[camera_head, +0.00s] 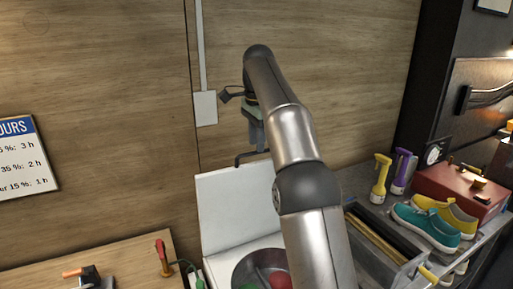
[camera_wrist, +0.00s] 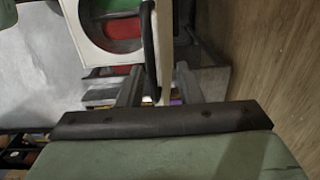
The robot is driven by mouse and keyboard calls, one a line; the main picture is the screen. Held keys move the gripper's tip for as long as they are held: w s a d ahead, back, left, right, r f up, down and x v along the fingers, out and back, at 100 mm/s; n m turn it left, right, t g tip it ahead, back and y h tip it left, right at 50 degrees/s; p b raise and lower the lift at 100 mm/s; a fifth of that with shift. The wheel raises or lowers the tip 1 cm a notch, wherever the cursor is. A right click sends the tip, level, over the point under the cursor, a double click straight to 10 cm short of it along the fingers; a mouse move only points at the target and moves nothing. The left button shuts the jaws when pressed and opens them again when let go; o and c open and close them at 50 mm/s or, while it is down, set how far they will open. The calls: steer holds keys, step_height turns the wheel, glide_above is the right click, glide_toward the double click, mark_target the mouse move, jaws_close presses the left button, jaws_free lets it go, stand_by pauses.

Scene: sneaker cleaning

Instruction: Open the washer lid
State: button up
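The white washer lid (camera_head: 232,205) stands upright, open, against the wood wall behind the washer. Its dark bar handle (camera_head: 250,158) is at the lid's top edge. In the wrist view the handle (camera_wrist: 148,45) and the lid, seen nearly edge-on (camera_wrist: 165,45), lie just beyond and partly between the fingers. The washer's round tub (camera_head: 243,268) is uncovered, with green and red inside; it also shows in the wrist view (camera_wrist: 87,30). My gripper (camera_wrist: 158,84) is open, its fingers apart; I cannot tell whether either touches the handle. In the head view my arm hides part of the lid and tub.
To the right, a grey counter holds a basin (camera_head: 380,250), teal and yellow sneakers (camera_head: 428,226), a red box (camera_head: 455,190) and spray bottles (camera_head: 381,178). A wooden table (camera_head: 125,262) with tools is at left. A white wall conduit box (camera_head: 205,107) is behind.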

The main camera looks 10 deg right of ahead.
steer(key=s+r+b, duration=0.2)
steer(key=s+r, duration=0.7)
steer(key=s, duration=0.5)
steer(key=shift+d+r+b, duration=0.2)
steer(key=shift+r+b, duration=0.15)
steer(key=shift+b, duration=0.05)
